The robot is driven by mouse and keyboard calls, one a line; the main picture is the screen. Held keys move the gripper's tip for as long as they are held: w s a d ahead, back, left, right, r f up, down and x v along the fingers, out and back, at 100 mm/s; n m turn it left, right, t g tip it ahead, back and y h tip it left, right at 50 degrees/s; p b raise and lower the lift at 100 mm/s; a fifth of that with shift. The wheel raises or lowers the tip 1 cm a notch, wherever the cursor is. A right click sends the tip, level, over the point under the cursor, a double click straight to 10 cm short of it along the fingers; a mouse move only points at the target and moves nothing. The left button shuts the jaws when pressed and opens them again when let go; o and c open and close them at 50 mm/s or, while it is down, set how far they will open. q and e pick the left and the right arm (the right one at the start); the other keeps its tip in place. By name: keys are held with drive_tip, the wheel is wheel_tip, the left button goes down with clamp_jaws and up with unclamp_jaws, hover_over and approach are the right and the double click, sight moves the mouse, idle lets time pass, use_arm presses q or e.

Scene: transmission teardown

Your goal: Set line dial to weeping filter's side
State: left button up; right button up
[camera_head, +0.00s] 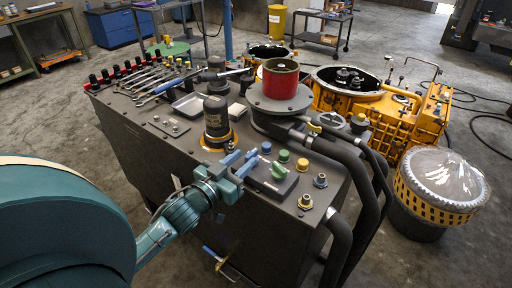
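Two dark cylindrical filters stand on the tank top (185,152): a near filter (217,122) with an orange ring at its base, and a far filter (216,82) behind it. I cannot tell from this view which one weeps. My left gripper (242,174) is just right of and nearer than the near filter, over the tank's front edge. Its blue fingers look apart, with nothing seen held. Beside it is a dark block with a green top piece (279,171). No line dial can be made out for certain; the gripper may cover part of it. My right gripper is out of view.
A red canister (281,88) stands on a flange at the tank's right end. Wrenches and a metal tray (190,105) lie on top. Small coloured caps (302,164) and thick black hoses (340,155) are at right. A yellow housing (400,115) and clear-covered drum (440,185) stand beyond.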

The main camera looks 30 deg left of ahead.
sight(256, 149)
use_arm(q)
drive_tip(key=w, duration=0.6)
drive_tip(key=shift+w+d, duration=0.15)
drive_tip(key=shift+d, duration=0.15)
clamp_jaws()
